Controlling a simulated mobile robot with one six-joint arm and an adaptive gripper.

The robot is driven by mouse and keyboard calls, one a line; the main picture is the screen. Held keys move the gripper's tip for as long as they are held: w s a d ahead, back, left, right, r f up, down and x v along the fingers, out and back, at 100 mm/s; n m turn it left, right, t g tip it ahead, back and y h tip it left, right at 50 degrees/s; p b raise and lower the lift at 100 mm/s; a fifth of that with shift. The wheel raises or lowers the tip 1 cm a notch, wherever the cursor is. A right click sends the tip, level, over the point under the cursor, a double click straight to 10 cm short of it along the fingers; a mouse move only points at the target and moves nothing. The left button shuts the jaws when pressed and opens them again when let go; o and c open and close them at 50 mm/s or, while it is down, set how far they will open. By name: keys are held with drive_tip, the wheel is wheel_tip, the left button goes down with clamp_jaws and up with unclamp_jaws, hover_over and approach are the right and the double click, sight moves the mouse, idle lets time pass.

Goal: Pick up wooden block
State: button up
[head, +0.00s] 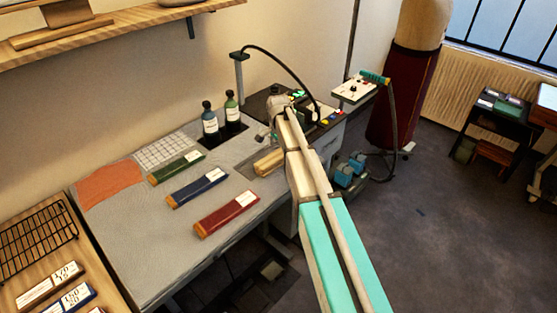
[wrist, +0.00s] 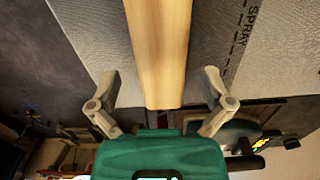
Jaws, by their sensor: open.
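The wooden block (head: 268,162) is a pale, long piece lying on the grey work table, near its right front edge. In the wrist view the block (wrist: 159,45) runs from the top edge down to between the jaws. My gripper (wrist: 159,85) is open, with one finger on each side of the block and a visible gap on both sides. In the head view my gripper (head: 266,138) is small and partly hidden by my arm, just above and beyond the block. Whether the fingers are level with the block is unclear.
Red (head: 227,213), blue (head: 197,187) and green (head: 177,167) bars lie left of the block. Two dark bottles (head: 209,124) stand behind. A device with a curved black hose (head: 287,62) is at the table's far end. An orange cloth (head: 111,184) lies at left.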

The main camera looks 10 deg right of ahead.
sight(277, 154)
drive_tip(key=shift+f, duration=0.1)
drive_tip(key=f+b, duration=0.3)
drive_tip(key=shift+s+a+f+b, duration=0.1)
drive_tip(key=shift+a+f+b, duration=0.1)
drive_tip(key=shift+a+b, duration=0.15)
drive_tip(key=shift+f+b, duration=0.75)
drive_tip(key=shift+f, duration=0.1)
drive_tip(key=shift+c, duration=0.3)
drive_tip(key=c, duration=1.1)
drive_tip(key=shift+r, duration=0.15)
